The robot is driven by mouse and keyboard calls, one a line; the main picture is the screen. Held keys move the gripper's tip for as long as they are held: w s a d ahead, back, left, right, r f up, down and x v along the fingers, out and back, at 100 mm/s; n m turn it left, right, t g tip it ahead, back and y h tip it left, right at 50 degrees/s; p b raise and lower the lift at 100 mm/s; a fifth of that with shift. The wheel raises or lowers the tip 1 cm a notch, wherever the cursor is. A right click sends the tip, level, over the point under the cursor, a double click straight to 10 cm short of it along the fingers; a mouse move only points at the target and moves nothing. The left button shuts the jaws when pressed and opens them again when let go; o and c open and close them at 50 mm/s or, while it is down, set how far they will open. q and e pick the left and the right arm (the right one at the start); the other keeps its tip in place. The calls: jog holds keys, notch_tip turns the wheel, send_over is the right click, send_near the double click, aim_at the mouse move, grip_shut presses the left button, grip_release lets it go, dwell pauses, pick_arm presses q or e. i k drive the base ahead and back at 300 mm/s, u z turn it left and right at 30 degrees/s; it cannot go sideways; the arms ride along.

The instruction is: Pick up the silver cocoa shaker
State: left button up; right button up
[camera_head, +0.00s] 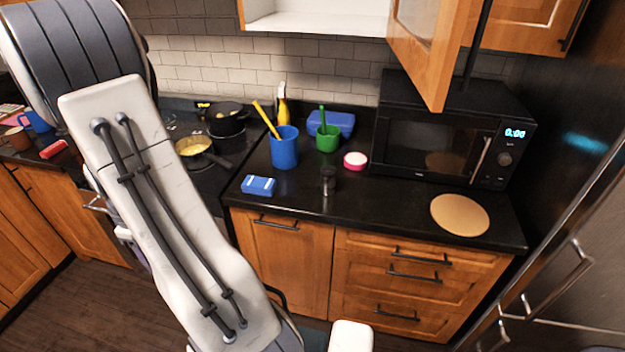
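A small dark, greyish see-through-looking cylinder (328,181) stands upright on the black counter, in front of the green cup and left of the microwave. It looks like the silver cocoa shaker, but it is too small and dark to be sure. Nothing touches it. My large white and grey arm crosses the left side of the view and runs down to the bottom edge. Neither of my grippers can be made out.
A blue cup (284,148), green cup (327,138), pink-rimmed white container (355,160) and blue-and-white box (258,186) are near the cylinder. A microwave (438,140) and round board (459,214) are to the right. An open cabinet door (432,45) hangs above.

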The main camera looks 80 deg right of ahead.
aim_at(327, 186)
jog(key=z, duration=0.45)
jog(key=i, duration=0.7)
jog(key=z, duration=1.05)
jog(key=i, duration=0.45)
jog(key=z, duration=0.45)
